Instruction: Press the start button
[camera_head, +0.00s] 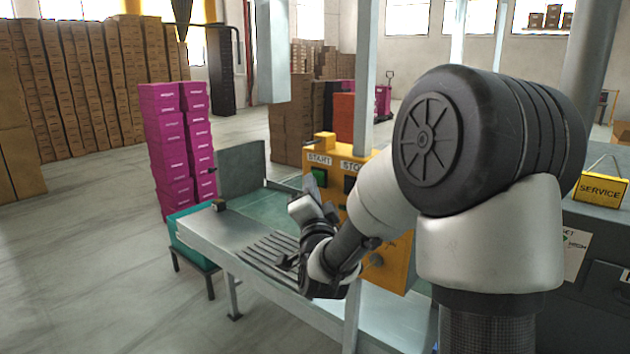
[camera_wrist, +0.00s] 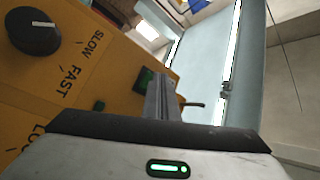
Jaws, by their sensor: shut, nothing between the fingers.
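The yellow control panel (camera_head: 372,230) stands behind my forearm, with START and STOP labels near its top. The green start button (camera_head: 319,177) sits under the START label. In the wrist view, a green square button (camera_wrist: 143,80) on the yellow panel shows just left of my fingers and is partly hidden by them. My gripper (camera_head: 308,185) is shut and empty, its fingers pointing up near the panel's left side, just below and left of the start button. The closed fingers also show in the wrist view (camera_wrist: 165,92). I cannot tell whether they touch the button.
A metal conveyor table (camera_head: 225,235) runs in front. A grey post (camera_head: 366,70) rises beside the panel. Magenta boxes (camera_head: 165,135) stand behind at left.

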